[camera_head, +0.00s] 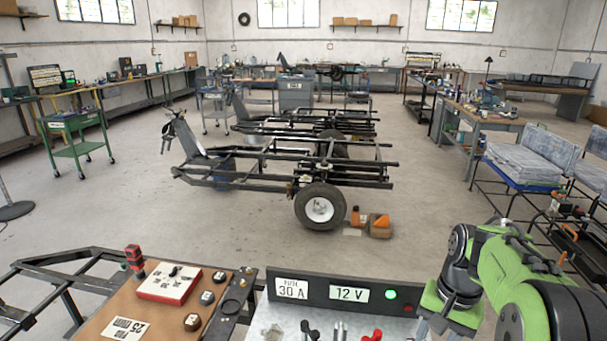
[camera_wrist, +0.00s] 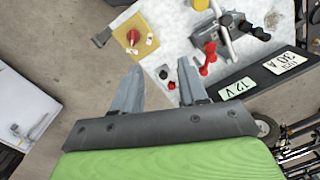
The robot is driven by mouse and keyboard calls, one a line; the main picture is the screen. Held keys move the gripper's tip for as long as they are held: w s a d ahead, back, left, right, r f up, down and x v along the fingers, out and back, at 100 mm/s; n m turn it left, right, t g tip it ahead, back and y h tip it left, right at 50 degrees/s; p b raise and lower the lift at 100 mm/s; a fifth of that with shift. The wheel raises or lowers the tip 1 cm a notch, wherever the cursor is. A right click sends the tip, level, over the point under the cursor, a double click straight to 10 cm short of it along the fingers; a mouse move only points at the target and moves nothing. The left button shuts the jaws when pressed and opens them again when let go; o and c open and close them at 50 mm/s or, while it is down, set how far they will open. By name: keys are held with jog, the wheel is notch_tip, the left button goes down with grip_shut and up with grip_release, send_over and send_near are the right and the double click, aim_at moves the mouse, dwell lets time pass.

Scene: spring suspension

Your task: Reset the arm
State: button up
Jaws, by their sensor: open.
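My green arm (camera_head: 510,270) is at the right of the head view, bent, with its end low beside the 12 V panel. My gripper (camera_wrist: 158,75) shows in the wrist view with its two grey fingers apart and nothing between them. In the head view the gripper is mostly cut off by the bottom edge. In the wrist view the fingers are over the edge of a white board with red and black terminals; I cannot tell the height above it.
A black panel (camera_head: 345,294) marked 30 A and 12 V stands at the front centre, with a lit green lamp. A brown board (camera_head: 150,318) with a red and white box is to its left. Vehicle frames (camera_head: 290,170) stand on the floor beyond. Open floor (camera_head: 110,210) lies left of them.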

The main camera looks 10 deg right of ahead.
jog(key=s+a+r+n+t+p, duration=0.1)
jog(key=s+a+r+n+t, duration=0.2)
jog(key=s+a, duration=0.3)
jog(key=s+a+r+n+t+h+p, duration=0.1)
jog(key=s+a+r+n+t, duration=0.1)
jog(key=s+a+r+n, duration=0.2)
jog(key=s+a+r, duration=0.1)
jog(key=s+a, duration=0.2)
jog(key=s, duration=0.1)
jog(key=shift+s+a+n+t, duration=0.2)
jog(key=shift+s+n+t, duration=0.15)
jog(key=shift+n+t, duration=0.05)
